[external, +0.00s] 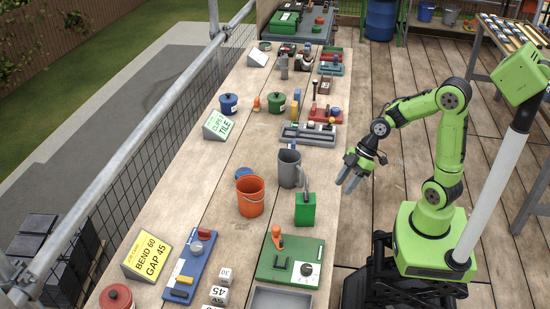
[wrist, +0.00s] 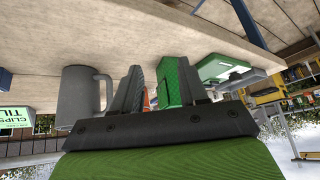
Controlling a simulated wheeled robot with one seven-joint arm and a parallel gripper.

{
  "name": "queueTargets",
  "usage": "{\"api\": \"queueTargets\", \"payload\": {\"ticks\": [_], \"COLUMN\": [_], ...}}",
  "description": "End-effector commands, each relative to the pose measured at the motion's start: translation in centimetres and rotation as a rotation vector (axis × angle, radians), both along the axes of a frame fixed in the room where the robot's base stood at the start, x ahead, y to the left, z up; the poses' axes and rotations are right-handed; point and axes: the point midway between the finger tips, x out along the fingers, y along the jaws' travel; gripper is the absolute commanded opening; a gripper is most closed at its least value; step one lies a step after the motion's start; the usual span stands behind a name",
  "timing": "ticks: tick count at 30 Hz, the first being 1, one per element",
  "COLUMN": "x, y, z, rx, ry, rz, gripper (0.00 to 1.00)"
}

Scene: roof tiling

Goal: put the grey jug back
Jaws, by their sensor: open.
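The grey jug (external: 288,170) stands upright on the long wooden bench, near its right edge, with its handle on the right. The jug also shows in the wrist view (wrist: 77,98), left of the fingers, with its handle turned towards them. My gripper (external: 345,172) is open and empty, just off the right edge of the bench, to the right of the jug and apart from it. In the wrist view its two fingers (wrist: 160,88) are spread, with an orange thing and part of a green box behind the gap.
An orange bucket (external: 250,196) and a blue round thing (external: 244,173) are to the jug's left. A grey tray (external: 308,134) lies behind it. A green board (external: 290,262) lies nearer the camera.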

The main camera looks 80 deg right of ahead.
Motion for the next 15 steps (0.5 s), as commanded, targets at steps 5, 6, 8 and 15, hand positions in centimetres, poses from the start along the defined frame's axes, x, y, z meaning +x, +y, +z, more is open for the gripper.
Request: {"api": "queueTargets", "payload": {"ticks": [5,6,8,15], "x": [-6.9,-8.6,-10.9,-14.9], "y": [1.4,1.4,1.2,0.3], "z": [4.9,6.0,7.2,8.6], "rx": [-0.190,-0.192,-0.171,-0.071], "ry": [0.078,0.072,0.065,0.065], "rz": [-0.264,-0.342,-0.452,-0.654], "gripper": [0.43,0.43,0.43,0.43]}}
